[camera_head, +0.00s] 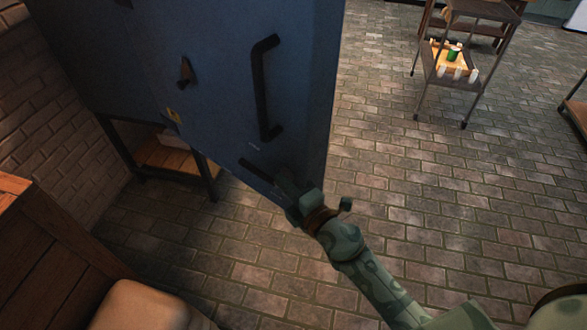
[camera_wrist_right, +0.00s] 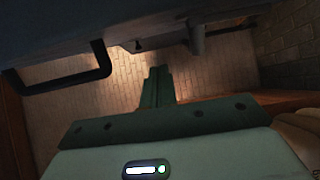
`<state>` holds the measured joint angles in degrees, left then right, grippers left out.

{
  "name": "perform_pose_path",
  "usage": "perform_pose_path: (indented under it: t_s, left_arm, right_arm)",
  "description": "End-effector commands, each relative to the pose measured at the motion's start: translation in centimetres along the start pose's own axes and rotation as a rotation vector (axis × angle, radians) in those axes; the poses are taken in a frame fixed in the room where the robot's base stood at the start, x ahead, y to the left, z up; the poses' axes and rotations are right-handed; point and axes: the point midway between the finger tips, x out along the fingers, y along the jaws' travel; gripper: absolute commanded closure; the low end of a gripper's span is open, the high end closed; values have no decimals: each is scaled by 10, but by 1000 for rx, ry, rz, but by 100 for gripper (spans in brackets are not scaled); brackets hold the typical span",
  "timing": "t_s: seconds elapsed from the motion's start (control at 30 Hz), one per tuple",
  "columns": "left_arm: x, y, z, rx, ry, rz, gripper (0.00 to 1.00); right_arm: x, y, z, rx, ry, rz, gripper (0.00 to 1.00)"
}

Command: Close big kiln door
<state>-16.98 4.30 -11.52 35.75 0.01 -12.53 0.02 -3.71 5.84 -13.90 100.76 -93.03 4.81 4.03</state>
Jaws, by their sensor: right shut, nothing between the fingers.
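The big kiln door (camera_head: 220,60) is a dark blue panel filling the upper left of the head view. It carries a black vertical bar handle (camera_head: 260,90). The panel reaches right past the leg of the kiln's stand; I cannot tell its exact opening angle. My right gripper (camera_head: 282,180) is at the panel's lower edge, below the handle, partly hard to make out against it. In the wrist view its fingers (camera_wrist_right: 157,85) are together and empty, with the handle (camera_wrist_right: 100,62) to their left, apart from them. My left gripper is not in view.
A dark metal stand (camera_head: 212,180) with a wooden shelf is under the kiln. A brick wall (camera_head: 45,130) and a wooden cabinet (camera_head: 50,265) are at the left. A wheeled cart (camera_head: 470,85) with small bottles stands at the upper right. The brick floor (camera_head: 440,180) between is clear.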

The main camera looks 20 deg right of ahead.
Motion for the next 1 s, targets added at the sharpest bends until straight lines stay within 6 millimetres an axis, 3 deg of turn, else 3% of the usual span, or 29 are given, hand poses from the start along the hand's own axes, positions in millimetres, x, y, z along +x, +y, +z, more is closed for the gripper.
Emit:
perform_pose_path:
  t_s: [0.07,0.3,0.83,1.0]
  left_arm:
    - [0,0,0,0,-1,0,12]
    - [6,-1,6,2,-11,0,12]
    - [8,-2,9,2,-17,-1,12]
    - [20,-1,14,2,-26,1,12]
  right_arm:
    - [14,0,2,-2,0,1,100]
    - [19,-2,33,0,0,-2,100]
    - [20,-2,41,-1,2,-2,100]
    - [21,-5,58,-6,27,-2,100]
